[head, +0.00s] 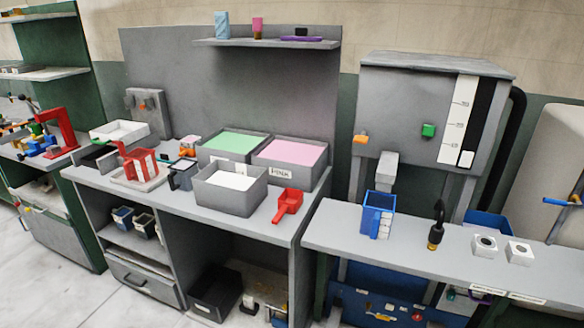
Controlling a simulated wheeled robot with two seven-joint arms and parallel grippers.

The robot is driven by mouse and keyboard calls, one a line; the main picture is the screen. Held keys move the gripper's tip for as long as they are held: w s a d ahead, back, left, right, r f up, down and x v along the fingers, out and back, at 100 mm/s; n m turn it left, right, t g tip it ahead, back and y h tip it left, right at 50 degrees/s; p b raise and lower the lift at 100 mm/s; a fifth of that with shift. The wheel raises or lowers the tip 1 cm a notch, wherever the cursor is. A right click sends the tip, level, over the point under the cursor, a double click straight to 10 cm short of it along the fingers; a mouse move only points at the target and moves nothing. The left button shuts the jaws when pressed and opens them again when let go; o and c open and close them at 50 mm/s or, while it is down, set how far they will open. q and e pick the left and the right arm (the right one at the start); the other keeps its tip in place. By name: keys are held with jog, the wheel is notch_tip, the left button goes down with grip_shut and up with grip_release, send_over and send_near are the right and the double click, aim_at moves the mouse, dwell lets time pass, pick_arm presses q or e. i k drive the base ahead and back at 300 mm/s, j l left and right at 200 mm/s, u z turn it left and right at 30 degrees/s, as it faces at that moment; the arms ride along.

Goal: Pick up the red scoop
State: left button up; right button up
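The red scoop (288,203) lies on the grey counter (262,228) near its right end. It is just to the right of a grey bin (222,197) with white contents and in front of the bin with pink contents (291,165). Its handle points toward the front of the counter, and nothing covers it. Neither of my grippers shows in the head view.
A bin with green contents (231,144) stands behind the white one. Left of the bins are a dark jug (183,177) and a red stand (139,163). On the right bench (408,238) stand a blue container (379,213) and a black-handled tool (436,229).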

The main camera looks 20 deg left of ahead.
aim_at(290, 202)
jog(key=i, duration=0.45)
jog(key=i+u, duration=0.35)
jog(key=i, duration=0.15)
jog(key=i+l+u, duration=0.35)
jog(key=i+j+u, duration=0.1)
jog(key=u, duration=0.4)
